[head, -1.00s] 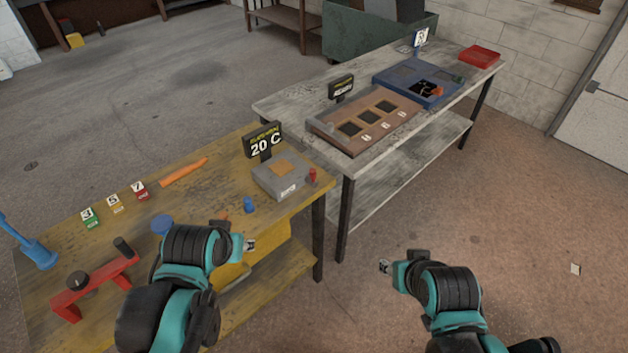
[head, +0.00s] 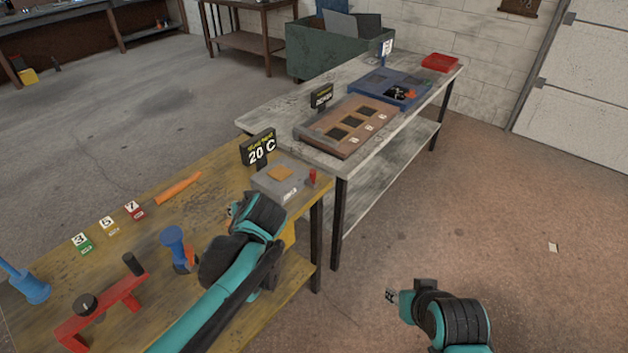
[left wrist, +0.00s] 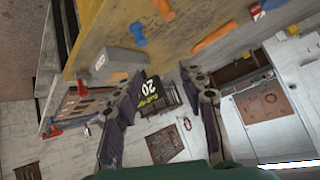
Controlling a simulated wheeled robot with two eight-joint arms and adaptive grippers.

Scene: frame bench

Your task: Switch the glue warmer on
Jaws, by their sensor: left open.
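The glue warmer (head: 272,181) is a grey box with an orange patch on top, at the yellow bench's right end. Its black sign (head: 260,150) reads 20 C. A red knob or lever (head: 312,177) stands upright at its right side. My left gripper (head: 240,207) is open, just in front of the warmer and left of the red part, with its fingers mostly hidden by its wrist. In the left wrist view, the open fingers (left wrist: 160,76) show with the grey warmer (left wrist: 117,60) beyond. My right gripper (head: 391,296) is over the floor; its finger gap is too small to judge.
An orange stick (head: 178,188), numbered blocks (head: 108,224), a blue-orange piece (head: 174,245) and a red stand (head: 100,310) are on the yellow bench. A grey table (head: 250,120) behind holds a brown board (head: 345,125) and blue tray (head: 375,85).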

